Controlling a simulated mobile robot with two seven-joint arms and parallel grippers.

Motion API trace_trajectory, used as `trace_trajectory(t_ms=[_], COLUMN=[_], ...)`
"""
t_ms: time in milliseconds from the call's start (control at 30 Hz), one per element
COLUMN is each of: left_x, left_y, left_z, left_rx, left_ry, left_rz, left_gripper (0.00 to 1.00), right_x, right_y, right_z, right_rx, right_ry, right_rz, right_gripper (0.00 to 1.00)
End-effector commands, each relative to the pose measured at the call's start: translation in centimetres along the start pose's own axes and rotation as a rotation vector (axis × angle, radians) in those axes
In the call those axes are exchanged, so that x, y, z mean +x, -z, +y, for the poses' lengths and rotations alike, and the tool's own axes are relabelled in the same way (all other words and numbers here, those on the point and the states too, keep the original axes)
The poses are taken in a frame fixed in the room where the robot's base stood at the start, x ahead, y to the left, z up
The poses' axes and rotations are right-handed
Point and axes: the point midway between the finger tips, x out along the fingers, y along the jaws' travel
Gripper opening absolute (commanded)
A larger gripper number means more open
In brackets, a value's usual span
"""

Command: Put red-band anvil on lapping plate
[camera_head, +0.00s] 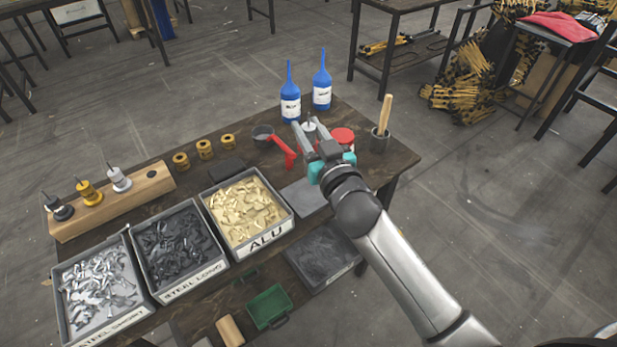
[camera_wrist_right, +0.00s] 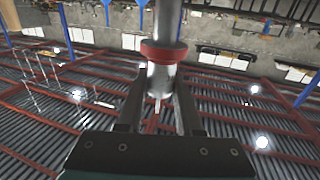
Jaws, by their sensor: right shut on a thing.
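My right gripper (camera_head: 311,136) is over the back right of the workbench, shut on the red-band anvil. In the right wrist view, the anvil's silver body and red band (camera_wrist_right: 163,52) show between and just beyond the fingers (camera_wrist_right: 160,88). In the head view, only a small silver part of the anvil (camera_head: 309,127) with a dark pin shows between the fingers. A flat grey slab, which looks like the lapping plate (camera_head: 303,198), lies bare right of the ALU bin, partly behind my arm. My left gripper is not in view.
A wooden block (camera_head: 120,198) holds three other anvils and has an empty hole. Bins of rivets (camera_head: 262,247), a dark grey tray (camera_head: 322,252) and a green tray (camera_head: 270,306) fill the front.

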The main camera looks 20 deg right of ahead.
Motion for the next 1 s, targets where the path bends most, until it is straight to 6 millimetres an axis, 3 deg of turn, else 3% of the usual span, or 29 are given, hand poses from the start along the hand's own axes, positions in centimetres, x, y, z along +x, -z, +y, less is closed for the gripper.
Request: trace_trajectory(t_ms=[33,100,233,467,767,1000], left_x=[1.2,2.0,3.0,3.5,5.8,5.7], left_y=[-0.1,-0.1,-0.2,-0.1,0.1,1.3], left_z=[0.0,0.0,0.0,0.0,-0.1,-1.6], left_rx=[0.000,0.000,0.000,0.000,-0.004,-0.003], left_ry=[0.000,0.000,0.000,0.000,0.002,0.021], left_rz=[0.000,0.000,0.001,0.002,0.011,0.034], left_gripper=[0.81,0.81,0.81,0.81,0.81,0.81], right_x=[0.0,0.0,0.0,0.0,0.0,0.0], right_y=[-2.0,-3.7,-5.8,-6.9,-10.8,-10.8], right_z=[0.0,-0.1,-0.1,0.0,0.0,-0.1], right_rx=[0.003,0.004,0.003,0.002,0.002,0.001], right_ry=[-0.001,-0.001,0.001,0.000,0.000,0.001], right_rz=[0.001,0.000,0.002,0.005,0.003,0.005], right_gripper=[0.00,0.00,0.00,0.00,0.00,0.00])
